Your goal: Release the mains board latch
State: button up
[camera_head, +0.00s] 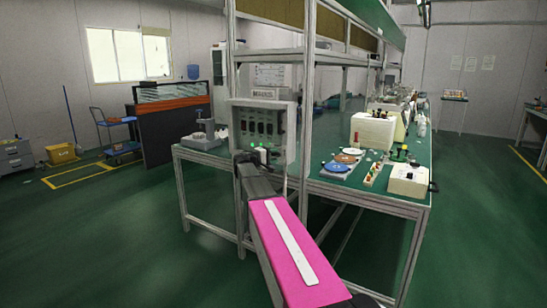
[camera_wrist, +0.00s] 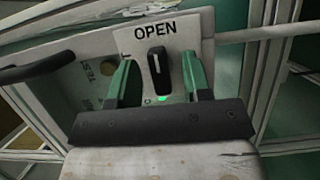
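The mains board (camera_head: 258,127) is a grey upright panel with a row of dark switches, mounted on the frame at the end of the bench. In the wrist view, its pale plate (camera_wrist: 205,25) reads OPEN at the top. A black latch knob (camera_wrist: 157,66) with a light line stands upright below that word. My gripper (camera_wrist: 157,60) is open, one green finger on either side of the knob, with a gap visible on both sides. A small green light glows below the knob. In the head view, my gripper (camera_head: 260,154) is at the panel's lower edge and hides part of it.
A dark handle (camera_wrist: 38,68) sticks out at the left in the wrist view. The green bench (camera_head: 365,190) right of the board holds a cream box (camera_head: 372,131), discs and another small box (camera_head: 408,180). A grey fixture (camera_head: 204,135) stands left. The floor in front is clear.

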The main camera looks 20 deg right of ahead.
jog(key=v, duration=1)
jog(key=shift+s+a, duration=0.15)
jog(key=shift+a, duration=0.2)
jog(key=s+a+f+g+y, duration=0.1)
jog(key=s+f+y, duration=0.3)
jog(key=s+f, duration=0.45)
jog(key=s+a+f+g+y, duration=0.1)
jog(key=s+f+y, duration=0.35)
jog(key=f, duration=0.65)
jog(key=s+a+f+m+g+y, duration=0.1)
jog(key=s+a+f+y, duration=0.3)
jog(key=s, duration=0.5)
jog(key=s+a+f+m+g+y, duration=0.1)
jog(key=s+a+f+m+y, duration=0.1)
jog(key=s+a+f+y, duration=0.3)
jog(key=s+a+f, duration=0.2)
jog(key=s+f, duration=0.2)
jog(key=shift+g, duration=0.3)
jog(key=shift+f, duration=0.1)
jog(key=shift+c, duration=0.3)
